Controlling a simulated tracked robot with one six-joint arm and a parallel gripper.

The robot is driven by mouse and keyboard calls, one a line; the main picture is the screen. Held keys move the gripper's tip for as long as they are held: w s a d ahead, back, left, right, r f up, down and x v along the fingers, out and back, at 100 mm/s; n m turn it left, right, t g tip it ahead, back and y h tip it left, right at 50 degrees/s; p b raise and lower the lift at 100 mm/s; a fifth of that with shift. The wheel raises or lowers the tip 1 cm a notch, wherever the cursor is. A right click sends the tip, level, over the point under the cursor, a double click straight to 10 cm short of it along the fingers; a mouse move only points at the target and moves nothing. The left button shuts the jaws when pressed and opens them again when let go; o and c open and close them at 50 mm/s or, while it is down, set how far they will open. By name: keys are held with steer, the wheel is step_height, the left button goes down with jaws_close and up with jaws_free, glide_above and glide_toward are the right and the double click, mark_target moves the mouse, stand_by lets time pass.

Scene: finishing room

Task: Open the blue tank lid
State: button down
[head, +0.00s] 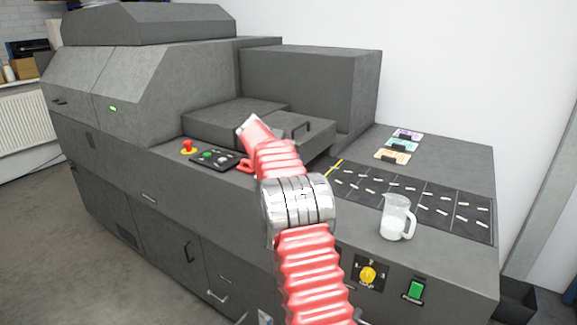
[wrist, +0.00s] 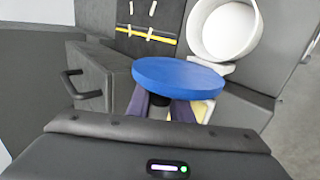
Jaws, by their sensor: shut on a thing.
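The blue lid (wrist: 180,76) is a round disc in the middle of the wrist view. My gripper (wrist: 161,104) is shut on it from below in that picture; the dark grip between my fingers is partly hidden by the disc. An open white round tank (wrist: 223,32) lies just beyond the lid, at the upper right. A white piece sits between the tank's rim and the lid's edge; I cannot tell whether it joins them. The tank's mouth is uncovered. In the head view my red arm hides the lid, tank and gripper.
A clear jug (head: 393,222) stands on the machine top at right, beside a dark slotted panel (head: 440,205). A grey box with a handle (wrist: 90,85) is close left of my gripper. A red stop button (head: 187,147) and control panel are left of my arm.

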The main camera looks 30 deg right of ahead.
steer(key=shift+a+f, duration=0.2)
steer(key=shift+f, duration=0.2)
steer(key=c, duration=1.9)
jaws_free()
steer(key=shift+o, duration=1.3)
steer(key=shift+d+r, duration=0.1)
steer(key=shift+s, duration=0.1)
steer(key=v, duration=1.3)
steer(key=shift+a+r, duration=0.35)
steer(key=shift+w, duration=0.25)
